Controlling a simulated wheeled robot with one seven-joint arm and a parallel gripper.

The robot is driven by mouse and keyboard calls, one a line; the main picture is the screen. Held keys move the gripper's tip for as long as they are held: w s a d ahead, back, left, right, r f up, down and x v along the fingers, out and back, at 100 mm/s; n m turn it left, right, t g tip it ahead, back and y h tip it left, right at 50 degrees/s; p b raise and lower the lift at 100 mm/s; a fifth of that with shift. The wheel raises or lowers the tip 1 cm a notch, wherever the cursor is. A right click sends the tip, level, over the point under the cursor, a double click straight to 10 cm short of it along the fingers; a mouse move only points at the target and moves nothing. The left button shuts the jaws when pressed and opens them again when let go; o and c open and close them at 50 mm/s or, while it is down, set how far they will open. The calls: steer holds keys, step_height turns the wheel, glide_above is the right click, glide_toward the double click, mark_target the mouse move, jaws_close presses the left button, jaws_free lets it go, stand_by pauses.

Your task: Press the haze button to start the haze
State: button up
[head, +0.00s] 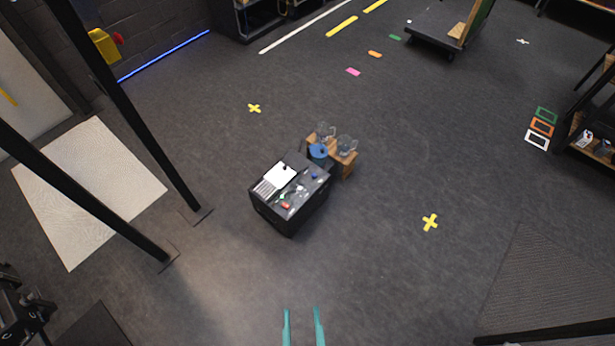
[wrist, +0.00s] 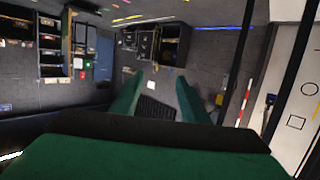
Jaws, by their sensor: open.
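A black console box (head: 262,207) stands on the floor near the middle of the head view. Its top carries a white sheet (head: 281,174) and several small coloured controls, among them a red one (head: 286,206). They are too small to read, so I cannot tell which is the haze button. My gripper (head: 303,312) is open and empty at the bottom edge of the head view, well apart from the console. In the wrist view its two green fingers (wrist: 159,82) stand apart with nothing between them; I cannot make out the console's buttons there.
A wooden crate (head: 348,165) with clear glass jars and a blue item adjoins the console's back right. Black posts (head: 125,105) rise at the left, beside a pale mat (head: 90,195). A yellow box (head: 104,45) with a red knob hangs on the wall. The floor before the console is clear.

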steer(key=shift+c, duration=0.2)
steer(key=shift+w, duration=0.1)
jaws_close()
stand_by(1.6)
